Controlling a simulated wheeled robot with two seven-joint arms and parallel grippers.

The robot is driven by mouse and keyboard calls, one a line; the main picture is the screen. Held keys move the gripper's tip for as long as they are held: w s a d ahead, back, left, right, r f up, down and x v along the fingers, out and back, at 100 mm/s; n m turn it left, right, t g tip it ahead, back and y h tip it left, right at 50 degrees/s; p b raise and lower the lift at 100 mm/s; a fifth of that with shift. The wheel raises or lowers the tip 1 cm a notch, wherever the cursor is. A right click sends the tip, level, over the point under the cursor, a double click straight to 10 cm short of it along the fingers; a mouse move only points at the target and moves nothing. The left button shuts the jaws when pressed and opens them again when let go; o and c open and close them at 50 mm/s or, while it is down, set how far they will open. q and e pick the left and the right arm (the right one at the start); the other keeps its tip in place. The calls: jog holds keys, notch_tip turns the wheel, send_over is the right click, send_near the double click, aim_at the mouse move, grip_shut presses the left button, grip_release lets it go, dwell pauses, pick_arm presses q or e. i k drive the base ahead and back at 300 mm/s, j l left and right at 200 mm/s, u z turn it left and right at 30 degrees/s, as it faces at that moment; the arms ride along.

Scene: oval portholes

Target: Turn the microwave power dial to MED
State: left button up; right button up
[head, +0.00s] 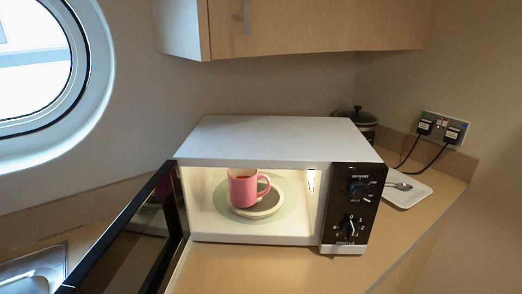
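The white microwave (279,139) stands on the counter with its black door (127,239) swung open to the left. Its black control panel is at the right of the front, with an upper dial (358,188) and a lower dial (348,226). The lettering around both dials is too small to read surely, so I cannot tell which setting either points to. A pink mug (242,187) with dark reddish contents stands upright on the plate (283,199) inside the lit microwave. Neither gripper is in view.
A white dish (413,195) with a spoon lies right of the microwave. A dark lidded jar (358,121) stands behind it. Two black plugs sit in a wall socket (443,128). A wooden cupboard (320,25) hangs above. A metal sink (32,275) is at lower left.

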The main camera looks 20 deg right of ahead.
aim_at(349, 229)
jog(key=l+z, duration=0.25)
jog(key=z, duration=0.2)
jog(key=l+z, duration=0.25)
jog(key=z, duration=0.25)
